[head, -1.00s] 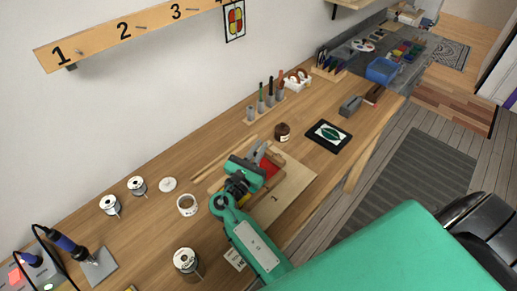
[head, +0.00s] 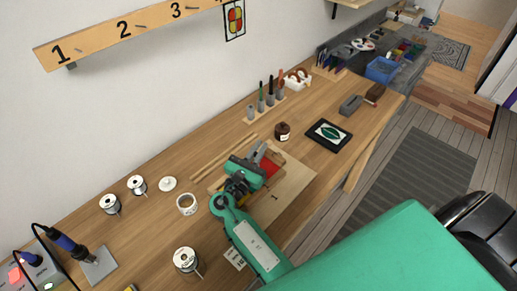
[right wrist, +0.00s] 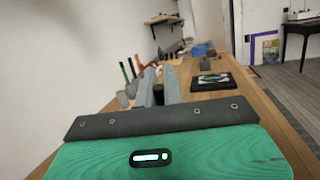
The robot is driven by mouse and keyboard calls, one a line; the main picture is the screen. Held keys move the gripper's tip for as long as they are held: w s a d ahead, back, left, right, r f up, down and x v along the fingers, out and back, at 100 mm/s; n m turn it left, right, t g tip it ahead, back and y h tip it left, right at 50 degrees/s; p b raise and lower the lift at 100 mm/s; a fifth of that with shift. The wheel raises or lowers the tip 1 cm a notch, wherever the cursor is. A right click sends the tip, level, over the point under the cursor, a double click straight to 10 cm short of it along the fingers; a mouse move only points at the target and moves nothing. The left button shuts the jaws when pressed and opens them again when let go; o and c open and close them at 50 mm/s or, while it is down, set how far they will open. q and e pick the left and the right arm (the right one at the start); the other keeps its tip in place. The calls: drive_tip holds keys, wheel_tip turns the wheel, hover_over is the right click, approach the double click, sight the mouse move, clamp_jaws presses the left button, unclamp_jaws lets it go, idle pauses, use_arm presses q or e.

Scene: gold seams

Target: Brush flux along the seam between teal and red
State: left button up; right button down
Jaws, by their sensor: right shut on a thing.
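The work piece lies on a pale board (head: 296,186) on the bench. A red pane (head: 268,167) shows beside my right gripper's fingers. I cannot make out the teal pane or its seam with the red; my gripper and arm cover that area. My right gripper (head: 261,152) is over the piece, its grey fingers close together. The fingers also show in the right wrist view (right wrist: 158,90). The thing they hold is hidden, so I cannot see a brush or its tip. A small brown jar (head: 282,131) stands just behind the board. My left gripper is out of view.
A tool stand (head: 265,106) with several upright tools is behind the jar. A tape roll (head: 187,205), solder spools (head: 186,260) and a soldering iron (head: 68,245) are on the left.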

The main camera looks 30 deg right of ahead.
drive_tip(key=shift+s+d+p, duration=0.2)
drive_tip(key=shift+s+p, duration=0.15)
drive_tip(key=shift+s, duration=0.25)
drive_tip(key=shift+s+d+p, duration=0.2)
drive_tip(key=shift+s+p, duration=0.15)
drive_tip(key=shift+s, duration=0.2)
idle(0.3)
drive_tip(key=shift+s+d+p, duration=0.25)
drive_tip(key=shift+s+p, duration=0.05)
drive_tip(key=shift+s, duration=0.5)
idle(0.4)
